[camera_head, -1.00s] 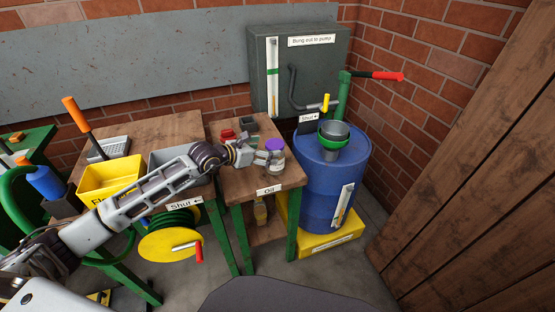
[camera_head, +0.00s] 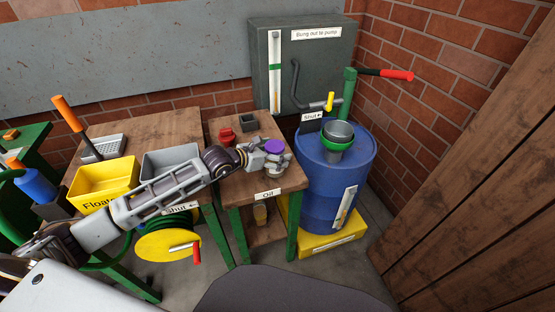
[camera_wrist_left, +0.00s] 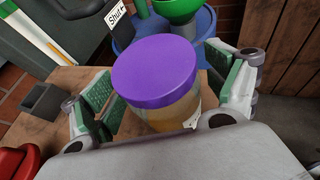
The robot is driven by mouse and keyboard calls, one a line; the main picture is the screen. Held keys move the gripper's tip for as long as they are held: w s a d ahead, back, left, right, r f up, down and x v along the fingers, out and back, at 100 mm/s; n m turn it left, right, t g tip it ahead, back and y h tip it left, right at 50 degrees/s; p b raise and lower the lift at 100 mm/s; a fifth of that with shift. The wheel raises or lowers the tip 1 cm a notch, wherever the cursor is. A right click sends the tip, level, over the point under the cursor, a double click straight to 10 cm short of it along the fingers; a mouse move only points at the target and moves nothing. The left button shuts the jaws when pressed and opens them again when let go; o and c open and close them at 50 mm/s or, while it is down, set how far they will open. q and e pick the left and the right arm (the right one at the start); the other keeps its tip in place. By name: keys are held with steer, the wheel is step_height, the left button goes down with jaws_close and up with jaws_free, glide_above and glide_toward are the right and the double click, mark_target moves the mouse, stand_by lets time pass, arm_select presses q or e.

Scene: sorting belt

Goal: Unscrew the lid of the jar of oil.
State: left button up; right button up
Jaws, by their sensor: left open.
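The jar of oil (camera_wrist_left: 168,110) stands on the small wooden table labelled "Oil" and has a purple lid (camera_wrist_left: 155,70) on it. In the head view the lid (camera_head: 273,146) shows at the end of my left arm. My left gripper (camera_head: 268,160) is open, with its fingers on either side of the jar. In the left wrist view the green finger pads of the left gripper (camera_wrist_left: 165,98) stand left and right of the jar, with gaps visible. The jar's lower part is hidden by the gripper. My right gripper is not in view.
A blue drum (camera_head: 335,185) with a green-rimmed funnel stands right of the table (camera_head: 285,184). A red object (camera_head: 227,137) and a dark open box (camera_head: 248,122) sit behind the gripper. Yellow (camera_head: 103,184) and grey (camera_head: 170,160) bins lie left, partly behind my arm.

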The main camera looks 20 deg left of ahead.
arm_select(q)
steer(key=shift+c, duration=1.1)
steer(key=shift+r, duration=0.1)
steer(key=c, duration=1.5)
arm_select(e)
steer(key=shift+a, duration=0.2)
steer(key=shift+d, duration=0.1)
